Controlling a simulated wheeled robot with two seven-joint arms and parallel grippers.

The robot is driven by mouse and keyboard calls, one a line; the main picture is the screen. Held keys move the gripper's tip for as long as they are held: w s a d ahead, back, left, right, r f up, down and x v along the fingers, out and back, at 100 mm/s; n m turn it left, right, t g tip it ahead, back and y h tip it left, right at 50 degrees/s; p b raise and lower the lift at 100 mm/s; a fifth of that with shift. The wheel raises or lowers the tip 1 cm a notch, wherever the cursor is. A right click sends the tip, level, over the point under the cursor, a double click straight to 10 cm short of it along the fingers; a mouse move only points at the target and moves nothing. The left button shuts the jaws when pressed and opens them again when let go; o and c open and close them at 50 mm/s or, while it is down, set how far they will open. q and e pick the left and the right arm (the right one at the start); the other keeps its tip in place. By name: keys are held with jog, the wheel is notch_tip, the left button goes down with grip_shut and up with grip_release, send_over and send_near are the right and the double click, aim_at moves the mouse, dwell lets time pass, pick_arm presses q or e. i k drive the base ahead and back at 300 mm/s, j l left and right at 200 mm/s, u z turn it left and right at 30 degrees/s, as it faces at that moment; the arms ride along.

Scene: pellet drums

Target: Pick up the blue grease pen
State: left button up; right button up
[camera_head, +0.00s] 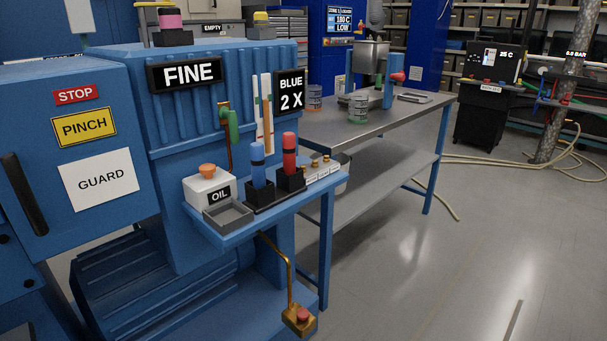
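The blue grease pen (257,160) stands upright in a black holder (260,194) on a small blue shelf fixed to the front of the blue machine. A similar red pen (289,155) stands upright in a black holder just to its right. A sign on the machine (291,93) reads "BLUE 2 X". Neither of my grippers shows in the head view, so nothing is seen touching the pen.
The shelf (222,238) also holds a white OIL box (208,187), a grey tray (228,215) and several small brass-topped fittings. A metal workbench (350,130) stands behind it. Floor to the right (440,270) is mostly clear, with hoses farther back.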

aim_at(257, 153)
jog(key=u, duration=0.3)
jog(key=i+l+u, duration=0.2)
jog(key=l+u, duration=0.15)
jog(key=u, duration=0.15)
jog(key=i+l+u, duration=0.15)
jog(key=l+u, duration=0.35)
